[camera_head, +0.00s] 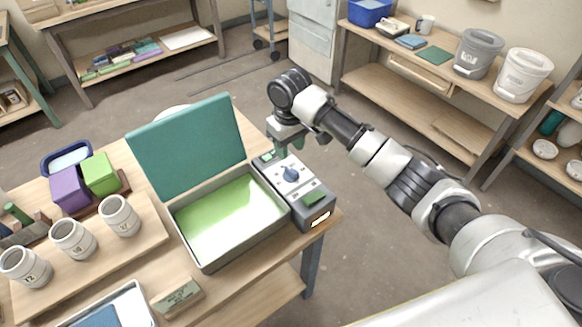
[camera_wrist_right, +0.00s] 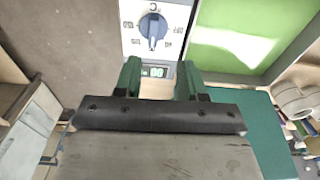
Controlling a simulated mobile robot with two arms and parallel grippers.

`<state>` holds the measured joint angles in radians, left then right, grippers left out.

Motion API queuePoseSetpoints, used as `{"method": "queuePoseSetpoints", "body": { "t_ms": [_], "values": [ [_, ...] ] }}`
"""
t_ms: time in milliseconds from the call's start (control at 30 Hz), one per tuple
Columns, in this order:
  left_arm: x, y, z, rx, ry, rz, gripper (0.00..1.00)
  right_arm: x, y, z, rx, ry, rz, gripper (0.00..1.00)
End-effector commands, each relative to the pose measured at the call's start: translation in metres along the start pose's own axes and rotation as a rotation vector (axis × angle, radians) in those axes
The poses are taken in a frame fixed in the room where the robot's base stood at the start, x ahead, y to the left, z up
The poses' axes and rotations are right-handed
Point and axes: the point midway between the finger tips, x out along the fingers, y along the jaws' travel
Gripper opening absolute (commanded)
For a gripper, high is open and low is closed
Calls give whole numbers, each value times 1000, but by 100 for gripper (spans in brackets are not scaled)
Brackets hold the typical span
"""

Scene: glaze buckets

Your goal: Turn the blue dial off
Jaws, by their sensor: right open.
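The blue dial (camera_head: 291,174) sits on the light panel of a grey control box (camera_head: 317,211) at the right side of an open bin. In the right wrist view the dial (camera_wrist_right: 153,28) shows near the top, with marks around it and a small green display below it. My right gripper (camera_head: 279,150) is over the far end of the control box. Its green fingertips (camera_wrist_right: 163,78) are apart, with nothing held between them, and the dial lies beyond them, not touched. My left gripper is not in view.
The bin (camera_head: 205,266) has a green inside and a raised teal lid (camera_head: 188,146). White jars (camera_head: 119,216), a purple box (camera_head: 69,190) and a green box (camera_head: 101,174) stand to the left on the table. A small sign block (camera_head: 178,298) is in front. Open floor lies right of the table.

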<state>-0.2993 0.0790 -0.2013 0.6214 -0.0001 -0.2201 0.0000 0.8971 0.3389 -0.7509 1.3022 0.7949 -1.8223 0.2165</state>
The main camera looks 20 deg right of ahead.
Motion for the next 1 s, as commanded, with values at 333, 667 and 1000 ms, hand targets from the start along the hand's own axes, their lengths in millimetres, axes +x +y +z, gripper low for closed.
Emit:
{"method": "queuePoseSetpoints", "body": {
  "t_ms": [333, 667, 1000],
  "values": [
    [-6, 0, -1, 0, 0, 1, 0, 18, 10, -5, 22, -15, 9, 40],
    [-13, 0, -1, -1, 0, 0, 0, 77, 10, -5, 21, -11, 9, 40],
    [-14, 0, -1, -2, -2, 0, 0, 96, 10, -5, 19, -8, 9, 40]
  ]
}}
